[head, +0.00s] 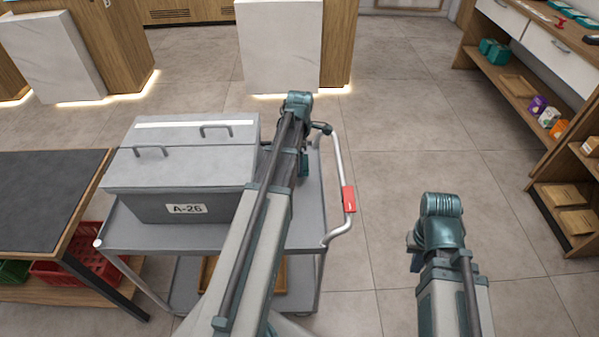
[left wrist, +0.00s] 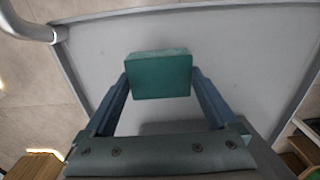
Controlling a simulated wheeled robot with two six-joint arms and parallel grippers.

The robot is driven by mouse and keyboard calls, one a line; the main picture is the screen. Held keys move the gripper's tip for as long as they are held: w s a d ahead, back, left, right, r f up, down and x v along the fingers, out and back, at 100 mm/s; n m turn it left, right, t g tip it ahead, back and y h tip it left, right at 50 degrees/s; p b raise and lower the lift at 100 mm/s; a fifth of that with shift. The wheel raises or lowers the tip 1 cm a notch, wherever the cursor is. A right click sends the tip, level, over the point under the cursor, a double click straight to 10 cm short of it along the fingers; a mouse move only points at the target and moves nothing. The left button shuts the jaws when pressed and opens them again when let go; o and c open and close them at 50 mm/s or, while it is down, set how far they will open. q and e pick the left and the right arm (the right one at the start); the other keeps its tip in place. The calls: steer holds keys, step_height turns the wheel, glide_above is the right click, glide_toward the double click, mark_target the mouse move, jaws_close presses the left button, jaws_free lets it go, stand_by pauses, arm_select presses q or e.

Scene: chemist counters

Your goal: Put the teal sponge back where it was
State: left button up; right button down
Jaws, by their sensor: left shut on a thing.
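The teal sponge (left wrist: 160,76) is a small block held between the two fingers of my left gripper (left wrist: 160,84) in the left wrist view. The grey top of the cart (left wrist: 105,65) lies beneath it; I cannot tell whether the sponge touches that surface. In the head view my left arm reaches over the right part of the cart (head: 220,236), and its own links mostly hide the gripper and sponge. My right gripper (head: 415,262) is low at the right over the floor, seen from behind; its fingers are not clear.
A grey lidded box (head: 150,207) labelled A-26 fills the cart's left part. The cart's handle (head: 349,170) has a red grip. Shelves (head: 520,85) at right hold teal items (head: 494,52). The floor between is open.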

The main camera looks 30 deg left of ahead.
arm_select(q)
steer(key=shift+f+b, duration=1.75)
steer(key=shift+f, duration=0.1)
steer(key=shift+f, duration=0.15)
steer(key=o, duration=1.1)
step_height(320, 180, up, 12)
steer(key=p, duration=1.2)
steer(key=shift+r, duration=0.25)
